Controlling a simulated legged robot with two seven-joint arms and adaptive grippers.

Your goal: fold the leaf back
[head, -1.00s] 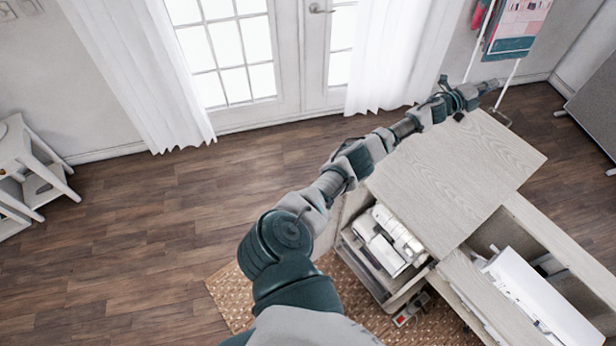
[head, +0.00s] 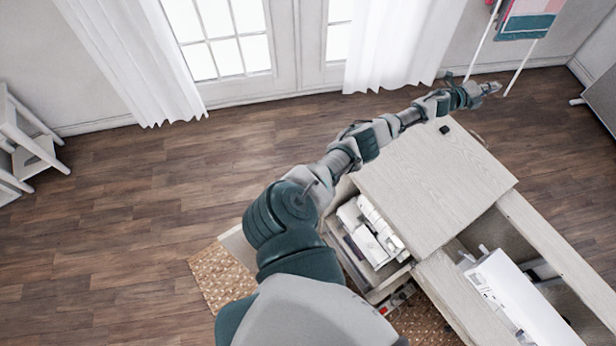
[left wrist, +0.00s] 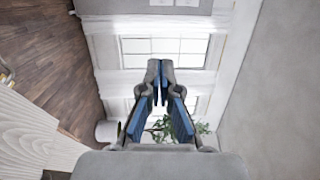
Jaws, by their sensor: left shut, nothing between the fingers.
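The leaf (head: 430,185) is a pale wood-grain panel lying flat at the far end of the sewing cabinet (head: 555,245). A small black piece (head: 444,129) sits near its far edge. My left arm reaches past the leaf's left side. My left gripper (head: 494,88) is beyond the leaf's far edge, apart from it in the picture. In the left wrist view its fingertips (left wrist: 159,68) are together with nothing between them. A wood-grain panel (left wrist: 30,135), apparently the leaf, shows at lower left there. My right gripper is out of view.
A white stand (head: 520,65) rises behind the gripper. Open wood floor (head: 150,220) lies to the left.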

